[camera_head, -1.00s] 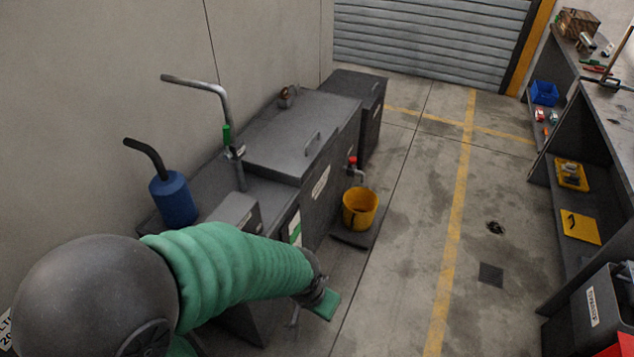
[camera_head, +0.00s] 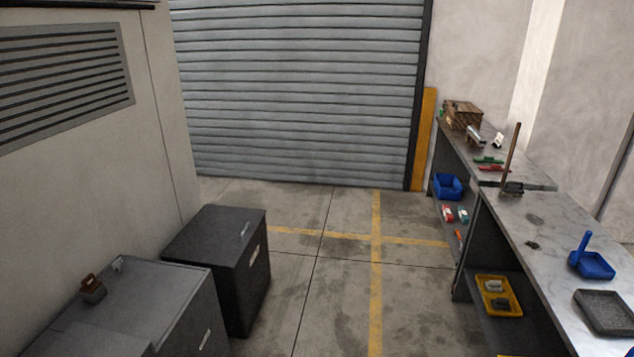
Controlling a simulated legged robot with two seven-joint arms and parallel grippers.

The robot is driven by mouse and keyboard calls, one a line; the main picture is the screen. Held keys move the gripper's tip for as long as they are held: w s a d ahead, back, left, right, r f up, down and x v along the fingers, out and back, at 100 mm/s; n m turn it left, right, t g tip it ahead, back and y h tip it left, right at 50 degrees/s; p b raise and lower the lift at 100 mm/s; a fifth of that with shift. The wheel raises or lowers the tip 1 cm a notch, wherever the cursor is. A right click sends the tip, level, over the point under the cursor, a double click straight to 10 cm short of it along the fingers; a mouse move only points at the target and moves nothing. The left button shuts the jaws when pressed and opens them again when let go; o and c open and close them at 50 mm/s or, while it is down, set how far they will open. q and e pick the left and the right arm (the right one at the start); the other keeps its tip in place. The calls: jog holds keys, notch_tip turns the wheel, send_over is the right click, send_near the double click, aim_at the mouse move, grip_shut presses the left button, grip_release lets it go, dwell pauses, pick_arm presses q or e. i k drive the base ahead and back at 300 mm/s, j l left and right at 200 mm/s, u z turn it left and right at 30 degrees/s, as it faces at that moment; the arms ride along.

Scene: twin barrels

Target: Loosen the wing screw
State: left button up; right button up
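No wing screw can be made out in the current head view. The grey metal cabinet (camera_head: 165,300) is at the lower left, with a small brown fitting (camera_head: 92,289) on its top. A darker box-shaped cabinet (camera_head: 228,262) with a small handle stands just behind it, against the wall. Neither of my grippers is in view, so I cannot see their state.
A workbench (camera_head: 545,232) with shelves runs along the right, holding a blue tray (camera_head: 598,266), a dark tray (camera_head: 606,312) and a wooden crate (camera_head: 462,115). A yellow tray (camera_head: 512,297) is on a lower shelf. The middle floor (camera_head: 330,290) is clear up to the roller shutter (camera_head: 300,95).

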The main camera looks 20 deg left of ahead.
aim_at(117, 264)
jog(key=i+u, duration=0.1)
jog(key=i, duration=0.35)
jog(key=i+l+u, duration=0.15)
jog(key=i, duration=0.3)
jog(key=i+l+u, duration=0.1)
jog(key=i, duration=0.35)
jog(key=i+l+u, duration=0.15)
jog(key=i, duration=0.25)
jog(key=i+l+u, duration=0.1)
jog(key=i, duration=0.35)
jog(key=i+l+u, duration=0.1)
jog(key=u, duration=3.25)
